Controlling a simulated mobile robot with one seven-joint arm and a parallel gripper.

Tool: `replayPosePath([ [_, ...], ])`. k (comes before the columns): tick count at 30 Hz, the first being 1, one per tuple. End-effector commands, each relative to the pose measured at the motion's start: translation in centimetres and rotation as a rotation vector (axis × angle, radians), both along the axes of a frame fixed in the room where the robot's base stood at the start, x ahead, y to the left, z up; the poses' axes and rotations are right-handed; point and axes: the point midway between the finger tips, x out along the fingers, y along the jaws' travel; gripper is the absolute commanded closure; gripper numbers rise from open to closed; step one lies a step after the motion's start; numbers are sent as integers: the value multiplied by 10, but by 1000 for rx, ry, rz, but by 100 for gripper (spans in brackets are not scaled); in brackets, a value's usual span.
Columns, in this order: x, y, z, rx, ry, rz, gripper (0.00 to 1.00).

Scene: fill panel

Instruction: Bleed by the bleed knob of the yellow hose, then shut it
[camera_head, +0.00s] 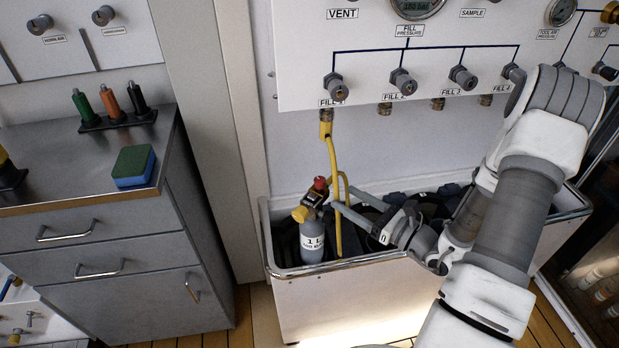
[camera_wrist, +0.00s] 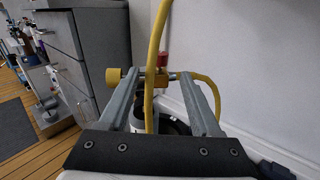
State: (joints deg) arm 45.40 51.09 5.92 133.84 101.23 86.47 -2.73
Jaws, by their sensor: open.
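The yellow hose (camera_head: 331,150) hangs from the FILL 1 outlet (camera_head: 326,115) and loops down to a brass fitting at the top of a grey cylinder (camera_head: 312,242). A red knob (camera_head: 320,184) stands on top of this fitting, and a yellow knob (camera_head: 300,214) sticks out at its left. I cannot tell from a label which is the bleed knob. My gripper (camera_head: 333,196) is open beside the fitting. In the wrist view my fingers (camera_wrist: 159,76) point toward the brass block, with the red knob (camera_wrist: 162,59) just beyond and between their tips. The hose passes in front, partly hiding the block.
The cylinder stands in a pale open-topped bin (camera_head: 340,300) with dark items inside. The fill panel (camera_head: 380,70) with several knobs is above. A grey cabinet (camera_head: 100,250) is at the left, carrying a green-blue sponge (camera_head: 134,166).

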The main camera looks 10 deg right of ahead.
Motion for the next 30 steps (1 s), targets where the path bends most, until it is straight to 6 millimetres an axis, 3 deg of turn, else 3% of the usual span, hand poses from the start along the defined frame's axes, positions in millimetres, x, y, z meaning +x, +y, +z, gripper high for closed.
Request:
replayPosePath([
  [9,56,45,-1,-1,-1,6,35],
  [15,83,65,-1,-1,-1,4,35],
  [21,96,74,0,-1,0,2,35],
  [30,98,76,0,-1,1,1,35],
])
